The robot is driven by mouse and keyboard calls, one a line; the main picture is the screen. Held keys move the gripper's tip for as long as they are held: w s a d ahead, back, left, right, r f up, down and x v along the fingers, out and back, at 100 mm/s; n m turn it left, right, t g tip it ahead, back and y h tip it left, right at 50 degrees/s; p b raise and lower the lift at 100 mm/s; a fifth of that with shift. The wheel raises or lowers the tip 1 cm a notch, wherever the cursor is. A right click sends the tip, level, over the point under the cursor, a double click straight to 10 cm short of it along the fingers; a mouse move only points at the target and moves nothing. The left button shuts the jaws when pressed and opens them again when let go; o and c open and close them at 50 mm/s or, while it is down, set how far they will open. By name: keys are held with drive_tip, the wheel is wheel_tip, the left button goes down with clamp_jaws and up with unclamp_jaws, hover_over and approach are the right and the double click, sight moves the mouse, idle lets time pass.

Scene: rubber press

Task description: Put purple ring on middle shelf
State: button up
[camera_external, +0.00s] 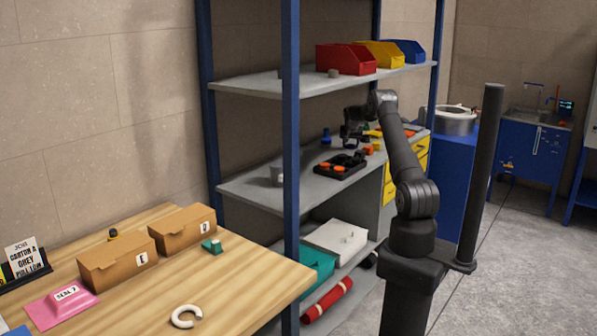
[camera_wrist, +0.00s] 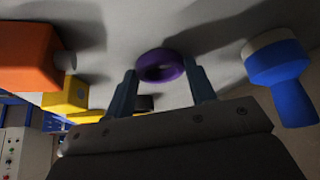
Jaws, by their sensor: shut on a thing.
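The purple ring (camera_wrist: 156,55) is between the two fingertips of my gripper (camera_wrist: 161,76) in the wrist view, and the gripper is shut on it. A grey surface lies behind the ring; I cannot tell whether the ring touches it. In the external view my gripper (camera_external: 351,138) is over the right part of the middle shelf (camera_external: 243,188), and the ring cannot be made out there. The middle shelf is a grey board of the blue-posted rack and carries several small things.
A black tray (camera_external: 341,166) with orange pieces and a grey container (camera_external: 276,174) are on the middle shelf. In the wrist view an orange block (camera_wrist: 25,55) is at the left and a blue-and-white piece (camera_wrist: 277,70) at the right.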

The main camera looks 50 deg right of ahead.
drive_tip(key=shift+f, duration=0.1)
drive_tip(key=o, duration=0.9)
drive_tip(key=shift+o, duration=0.2)
drive_tip(key=v, duration=0.7)
drive_tip(key=shift+r, duration=0.35)
drive_tip(key=shift+a, duration=0.1)
